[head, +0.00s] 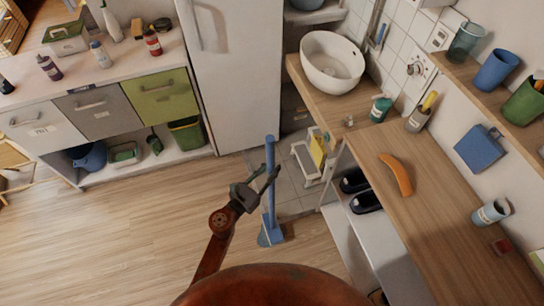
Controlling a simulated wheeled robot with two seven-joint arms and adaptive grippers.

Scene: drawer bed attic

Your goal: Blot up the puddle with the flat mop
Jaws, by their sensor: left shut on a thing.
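The flat mop (270,150) is blue, with an upright handle and a flat blue head at its lower end. The head appears to be at the wooden floor, just left of the white low bench; I cannot tell whether it touches. My left gripper (266,178) is shut on the mop handle, around its middle. The arm comes up from the bottom of the view. I cannot make out a puddle on the visible floor. My right gripper is not in view.
Wooden floor (120,220) is open to the left. Grey tiles (287,206) lie behind the mop. A white step stool (308,160) stands on them. A wooden counter (440,215) and low white bench (370,235) with dark shoes bound the right. The fridge (236,80) stands behind.

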